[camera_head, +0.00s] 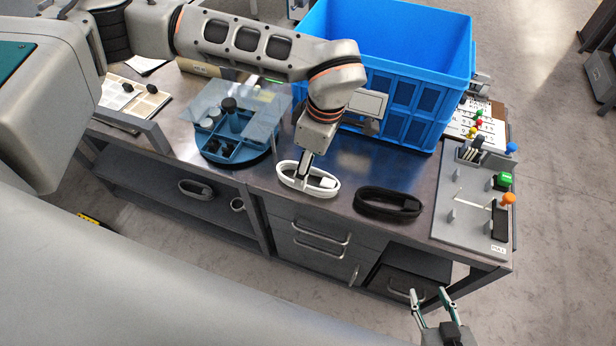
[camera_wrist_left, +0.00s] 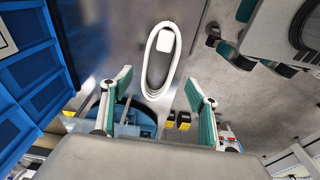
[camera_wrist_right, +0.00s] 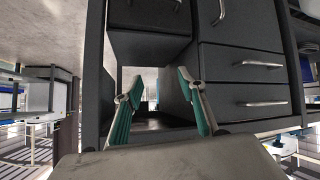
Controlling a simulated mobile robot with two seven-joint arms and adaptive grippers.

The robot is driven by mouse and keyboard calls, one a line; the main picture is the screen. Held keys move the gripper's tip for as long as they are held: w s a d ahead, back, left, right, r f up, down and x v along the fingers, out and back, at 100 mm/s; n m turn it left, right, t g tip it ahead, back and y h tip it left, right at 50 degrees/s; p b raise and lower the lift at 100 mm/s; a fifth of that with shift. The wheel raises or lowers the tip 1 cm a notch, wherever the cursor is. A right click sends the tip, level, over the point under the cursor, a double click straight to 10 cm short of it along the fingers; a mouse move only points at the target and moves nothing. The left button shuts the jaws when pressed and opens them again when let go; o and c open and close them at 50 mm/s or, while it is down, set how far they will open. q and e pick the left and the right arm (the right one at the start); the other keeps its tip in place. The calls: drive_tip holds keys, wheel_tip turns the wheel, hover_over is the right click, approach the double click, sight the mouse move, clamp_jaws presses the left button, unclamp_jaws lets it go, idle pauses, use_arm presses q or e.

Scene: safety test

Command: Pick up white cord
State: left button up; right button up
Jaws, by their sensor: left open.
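The white cord (camera_head: 324,187) lies as a coiled loop on the dark metal bench top, left of a black cord (camera_head: 388,203). My left gripper (camera_head: 304,172) points down at the white cord, and its fingers hide part of the loop. In the left wrist view its fingers (camera_wrist_left: 158,80) are spread apart, with the white cord (camera_wrist_left: 166,42) beyond and between them. Whether they touch the cord is unclear. My right gripper (camera_head: 428,293) is open and empty in front of the bench; its spread fingers also show in the right wrist view (camera_wrist_right: 155,78).
A large blue crate (camera_head: 405,100) stands behind the cords. A round blue organizer (camera_head: 235,150) with a clear cover is to the left. A grey fixture panel (camera_head: 470,215) with coloured knobs sits at the right end. Drawers (camera_head: 315,240) are below the bench top.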

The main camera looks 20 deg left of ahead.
use_arm(q)
wheel_tip(320, 180, down, 4)
drive_tip(key=shift+a+r, duration=0.1)
drive_tip(key=shift+w+f+b, duration=0.1)
drive_tip(key=shift+f+b, duration=0.2)
drive_tip(key=shift+f, duration=0.05)
drive_tip(key=shift+c, duration=0.7)
drive_tip(key=c, duration=1.1)
drive_tip(key=shift+c, duration=0.2)
use_arm(e)
drive_tip(key=shift+w+d, duration=0.1)
drive_tip(key=shift+w, duration=0.25)
drive_tip(key=shift+f, duration=0.1)
drive_tip(key=shift+s, duration=0.1)
